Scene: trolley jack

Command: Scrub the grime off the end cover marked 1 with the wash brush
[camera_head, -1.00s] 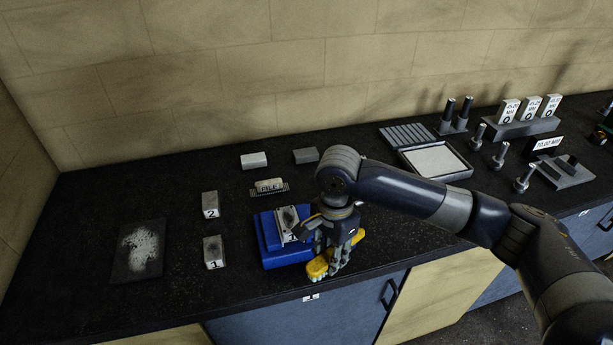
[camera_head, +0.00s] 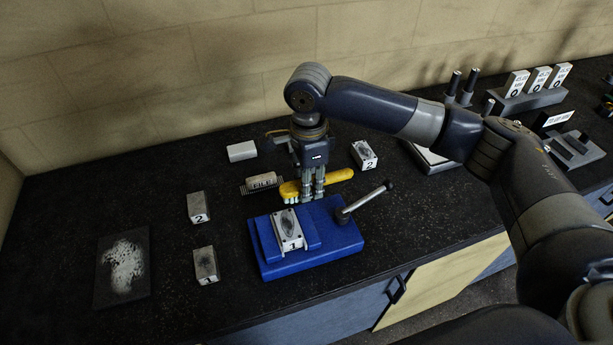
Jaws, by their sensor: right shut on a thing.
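The end cover marked 1 (camera_head: 287,224) sits in the blue vise (camera_head: 335,241), its number plate facing the front. A dark oval patch shows on its pale top face. My right gripper (camera_head: 312,188) points down and is shut on the wash brush (camera_head: 338,177), yellow with pale bristles at its left end. The brush is held roughly level behind the vise, apart from the end cover in the picture. The fingers hide the middle of the brush. My left gripper is not in view.
The vise's handle (camera_head: 366,203) sticks up to the right. A part marked 2 (camera_head: 364,154) stands behind it; a file block (camera_head: 262,182) lies to the left. Blocks marked 2 (camera_head: 198,206) and 1 (camera_head: 206,264) and a dark stained plate (camera_head: 123,266) are further left. Black counter between is clear.

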